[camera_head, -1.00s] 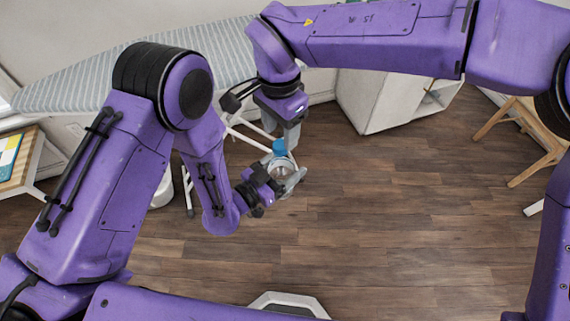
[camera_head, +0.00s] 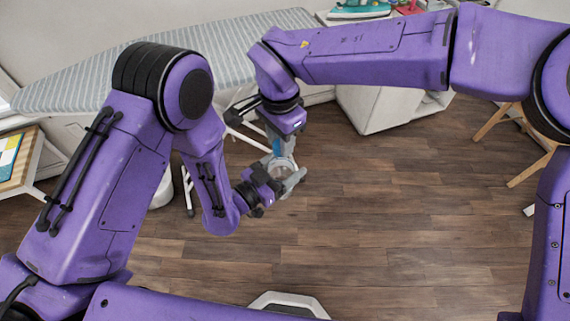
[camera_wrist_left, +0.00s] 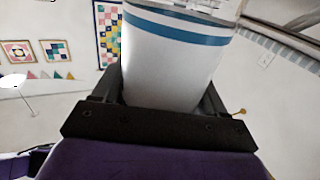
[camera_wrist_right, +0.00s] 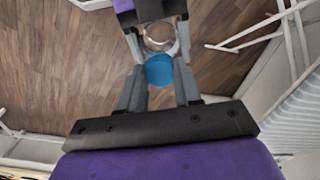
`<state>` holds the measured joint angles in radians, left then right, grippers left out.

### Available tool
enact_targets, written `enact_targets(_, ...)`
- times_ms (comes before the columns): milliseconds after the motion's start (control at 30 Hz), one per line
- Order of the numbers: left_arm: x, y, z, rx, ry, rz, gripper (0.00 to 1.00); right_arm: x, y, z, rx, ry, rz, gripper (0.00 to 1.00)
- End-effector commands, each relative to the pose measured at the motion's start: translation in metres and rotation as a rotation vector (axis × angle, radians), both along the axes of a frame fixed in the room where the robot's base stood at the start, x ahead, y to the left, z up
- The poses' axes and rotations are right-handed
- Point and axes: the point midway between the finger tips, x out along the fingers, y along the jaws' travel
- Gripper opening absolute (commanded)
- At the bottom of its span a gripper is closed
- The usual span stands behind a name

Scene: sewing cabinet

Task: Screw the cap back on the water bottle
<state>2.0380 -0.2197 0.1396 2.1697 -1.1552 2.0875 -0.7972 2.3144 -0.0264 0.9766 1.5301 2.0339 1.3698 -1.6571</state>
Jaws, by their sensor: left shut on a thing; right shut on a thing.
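The water bottle (camera_wrist_left: 175,60) is white with a blue band, and it fills the upper middle of the left wrist view between my left fingers. My left gripper (camera_head: 288,180) is shut on the bottle. In the right wrist view the bottle's round mouth (camera_wrist_right: 158,36) shows beyond the cap. The blue cap (camera_wrist_right: 159,69) sits between the tips of my right gripper (camera_wrist_right: 158,80), which is shut on it. In the head view the cap (camera_head: 278,147) is just above the bottle top. Whether the cap touches the bottle neck I cannot tell.
A striped ironing board (camera_head: 90,82) stands behind my arms, with a white cabinet (camera_head: 385,100) to its right. A wooden stool (camera_head: 520,140) is at the right and a small table (camera_head: 20,165) at the left. The wooden floor (camera_head: 390,200) in front is open.

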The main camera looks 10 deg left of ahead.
Motion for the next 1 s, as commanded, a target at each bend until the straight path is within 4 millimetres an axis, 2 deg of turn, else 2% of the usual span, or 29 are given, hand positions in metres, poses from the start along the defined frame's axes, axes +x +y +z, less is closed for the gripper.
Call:
enact_targets(67,0.0006,0.0005,0.0004,-0.001,0.0,0.002,0.0,-0.0003,-0.0002,-0.0005,0.001,0.002,-0.112,0.0)
enact_targets(167,0.0007,0.0006,0.0004,-0.001,0.0,0.003,0.0,-0.0005,-0.0005,-0.0007,0.003,0.004,-0.368,0.0)
enact_targets(800,0.001,0.0011,0.0006,-0.002,-0.001,0.004,0.0,-0.0016,0.0004,-0.0016,0.007,-0.004,-2.32,0.0)
enact_targets(900,0.0011,0.001,0.0006,-0.002,-0.001,0.004,0.0,-0.0018,0.0006,-0.002,0.006,-0.005,-2.558,0.0)
enact_targets(1000,0.0012,0.0011,0.0006,-0.002,-0.001,0.004,0.0,-0.0018,0.0006,-0.002,0.007,-0.007,-2.667,0.0)
